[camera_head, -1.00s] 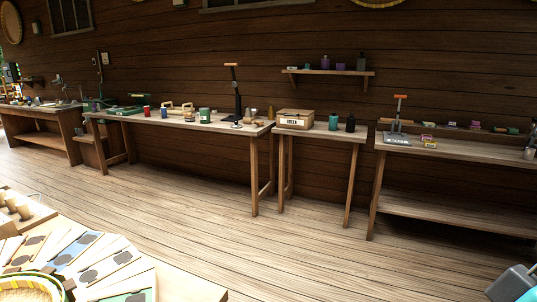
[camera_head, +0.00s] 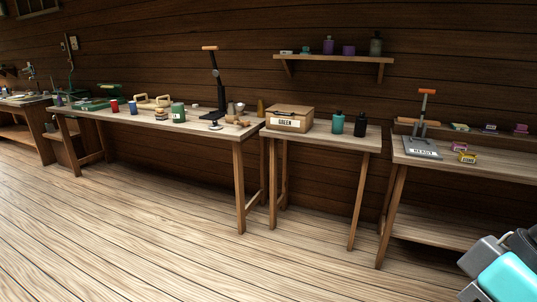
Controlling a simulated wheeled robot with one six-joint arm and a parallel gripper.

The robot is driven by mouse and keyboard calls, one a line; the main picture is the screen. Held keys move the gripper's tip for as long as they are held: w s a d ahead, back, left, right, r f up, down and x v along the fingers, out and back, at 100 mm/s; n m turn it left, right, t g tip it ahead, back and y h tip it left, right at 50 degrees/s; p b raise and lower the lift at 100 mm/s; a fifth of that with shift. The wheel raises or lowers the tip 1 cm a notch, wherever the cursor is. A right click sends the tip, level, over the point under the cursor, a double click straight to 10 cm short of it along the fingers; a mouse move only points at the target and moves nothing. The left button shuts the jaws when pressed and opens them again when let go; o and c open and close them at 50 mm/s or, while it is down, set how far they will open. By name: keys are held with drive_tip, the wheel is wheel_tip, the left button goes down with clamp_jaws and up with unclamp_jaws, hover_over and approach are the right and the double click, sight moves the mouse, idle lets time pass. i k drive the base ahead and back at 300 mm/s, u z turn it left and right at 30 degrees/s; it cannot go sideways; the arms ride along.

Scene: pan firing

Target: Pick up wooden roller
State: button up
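I cannot make out a wooden roller for certain at this distance. Small wooden pieces (camera_head: 238,120) lie near the right end of the long workbench (camera_head: 190,127). A round brown wooden item (camera_head: 161,114) sits near the bench's middle, and light wooden pieces with handles (camera_head: 152,101) lie behind it. A grey and teal part of my own arm shows at the lower right corner, far from the benches. My gripper's fingers are not in view.
A small table (camera_head: 315,140) holds a box labelled GREEN (camera_head: 288,119), a teal bottle (camera_head: 337,123) and a black bottle (camera_head: 360,125). A right bench (camera_head: 445,154) holds a press with a READY plate (camera_head: 422,148). The wooden floor (camera_head: 150,220) in front is clear.

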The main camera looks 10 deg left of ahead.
sight(163, 115)
drive_tip(key=u, duration=0.25)
drive_tip(key=i, duration=1.15)
drive_tip(key=u, duration=1)
drive_tip(key=i, duration=0.85)
drive_tip(key=u, duration=0.5)
drive_tip(key=i, duration=3.35)
drive_tip(key=z, duration=0.1)
drive_tip(key=k, duration=0.5)
drive_tip(key=z, duration=1)
drive_tip(key=i, duration=0.55)
drive_tip(key=u, duration=0.45)
